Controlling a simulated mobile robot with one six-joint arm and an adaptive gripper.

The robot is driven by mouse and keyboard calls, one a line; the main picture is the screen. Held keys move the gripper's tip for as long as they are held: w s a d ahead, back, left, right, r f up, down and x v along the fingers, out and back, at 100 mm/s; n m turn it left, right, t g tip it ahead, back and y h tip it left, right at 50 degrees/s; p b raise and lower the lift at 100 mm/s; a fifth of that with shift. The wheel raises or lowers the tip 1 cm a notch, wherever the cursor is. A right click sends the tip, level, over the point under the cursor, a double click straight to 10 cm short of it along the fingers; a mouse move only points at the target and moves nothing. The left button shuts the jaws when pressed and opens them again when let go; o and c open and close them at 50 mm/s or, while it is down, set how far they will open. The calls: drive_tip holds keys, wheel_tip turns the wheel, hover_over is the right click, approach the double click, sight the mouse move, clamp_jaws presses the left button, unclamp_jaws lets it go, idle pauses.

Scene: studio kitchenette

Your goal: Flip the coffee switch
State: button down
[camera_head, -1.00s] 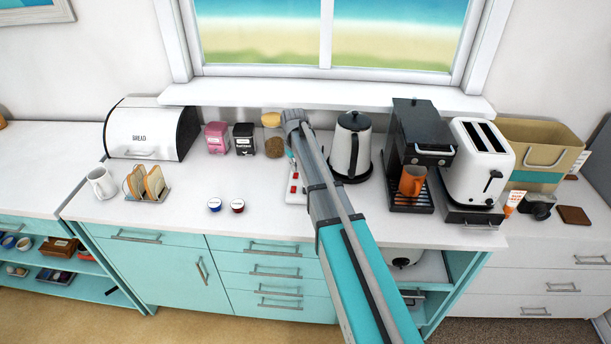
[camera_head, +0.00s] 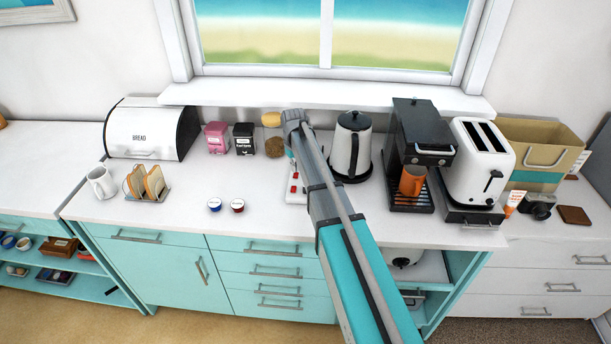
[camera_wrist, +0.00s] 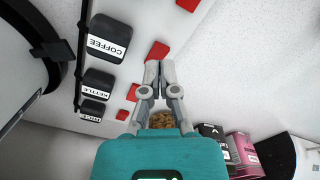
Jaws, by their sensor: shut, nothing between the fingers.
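A white power strip (camera_head: 293,197) with red switches lies on the counter, partly hidden behind my arm in the head view. In the wrist view, a black plug labelled COFFEE (camera_wrist: 110,40) sits in the strip, with a red switch (camera_wrist: 158,50) beside it. My gripper (camera_wrist: 160,66) is shut and empty, its fingertips right at the lower edge of that switch in the picture. I cannot tell if they touch it. In the head view my arm hides most of the gripper. The black coffee machine (camera_head: 421,140) stands right of the kettle, an orange mug (camera_head: 412,181) in it.
A plug labelled KETTLE (camera_wrist: 98,85) and another plug (camera_wrist: 92,111) sit close by, with their own red switches (camera_wrist: 133,92). The kettle (camera_head: 349,147) stands right of the strip. A jar (camera_head: 274,146) and pink and black packs stand behind left.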

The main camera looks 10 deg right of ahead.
drive_tip(key=shift+f+b, duration=1.3)
idle(1.1)
drive_tip(key=shift+r, duration=0.15)
drive_tip(key=shift+r+p, duration=3.4)
drive_tip(key=shift+p, duration=0.15)
drive_tip(key=s+m, duration=0.2)
drive_tip(key=s, duration=2.7)
drive_tip(key=shift+d, duration=0.15)
drive_tip(key=shift+f, duration=0.1)
